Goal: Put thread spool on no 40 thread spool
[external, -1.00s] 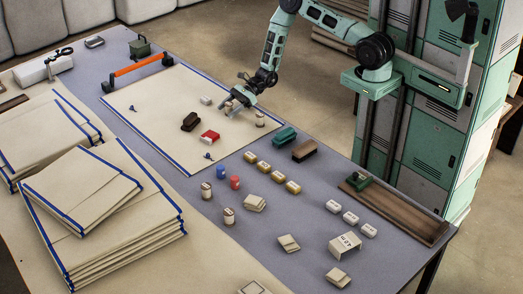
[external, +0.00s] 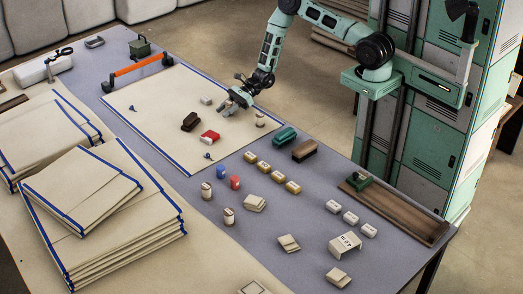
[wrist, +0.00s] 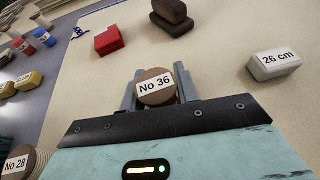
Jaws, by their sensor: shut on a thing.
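A spool labelled "No 36" with a brown top (wrist: 157,87) sits between my gripper's fingers (wrist: 158,90) in the wrist view. My gripper (external: 231,107) is shut on it, low over the cream cloth; I cannot tell whether the spool touches the cloth. A spool labelled "No 28" (wrist: 20,164) stands at the wrist view's lower left; the external view has a pale spool (external: 260,119) right of my gripper. Two more pale spools, one farther back (external: 206,190) and one nearer (external: 229,216), stand upright on the grey table. Their labels are unreadable, so I cannot pick out No 40.
Blue (external: 220,172) and red (external: 235,182) spools stand beside the pale ones.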

